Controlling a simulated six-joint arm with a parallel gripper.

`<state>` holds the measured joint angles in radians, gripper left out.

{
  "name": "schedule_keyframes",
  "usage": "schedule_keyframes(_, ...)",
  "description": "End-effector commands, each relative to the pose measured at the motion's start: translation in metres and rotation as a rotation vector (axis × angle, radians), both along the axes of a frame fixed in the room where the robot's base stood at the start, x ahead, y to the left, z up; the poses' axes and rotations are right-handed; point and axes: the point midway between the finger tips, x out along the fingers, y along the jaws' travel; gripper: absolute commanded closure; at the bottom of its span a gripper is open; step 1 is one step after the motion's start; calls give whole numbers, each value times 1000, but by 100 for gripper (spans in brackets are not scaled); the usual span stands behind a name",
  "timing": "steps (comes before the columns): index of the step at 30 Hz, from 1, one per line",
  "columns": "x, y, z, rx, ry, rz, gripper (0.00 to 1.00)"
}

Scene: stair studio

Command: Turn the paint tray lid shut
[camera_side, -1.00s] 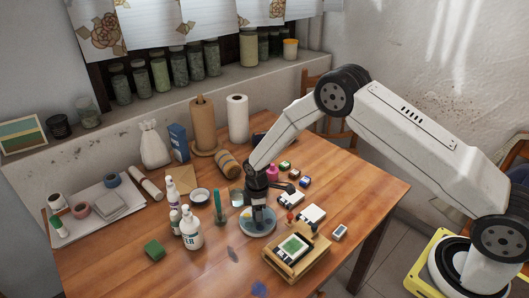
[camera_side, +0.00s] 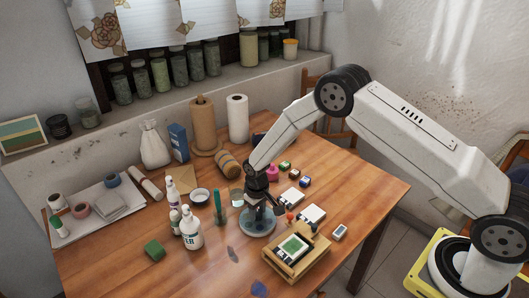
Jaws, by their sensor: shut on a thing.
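The paint tray (camera_side: 258,232) is a small round pale blue-grey dish shape on the table, left of the wooden stamp box. My gripper (camera_side: 259,212) points straight down over its middle. The jaws are shut at the top of the tray, on what appears to be its lid. The fingers and wrist hide the centre of the tray, so its grip and the lid's exact angle are hard to make out.
White bottles (camera_side: 192,228) and a green upright tube (camera_side: 219,207) stand close on the left. A wooden box with a green pad (camera_side: 293,246) is close at front right. Small ink pads (camera_side: 312,214) lie to the right.

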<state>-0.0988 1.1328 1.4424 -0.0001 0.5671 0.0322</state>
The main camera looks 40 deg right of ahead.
Motion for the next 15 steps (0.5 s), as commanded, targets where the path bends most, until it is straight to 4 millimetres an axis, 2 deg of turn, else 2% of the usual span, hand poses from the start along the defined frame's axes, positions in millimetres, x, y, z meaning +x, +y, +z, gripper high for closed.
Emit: schedule_keyframes(15, 1, 0, 0, 1, -3, -491, 100)
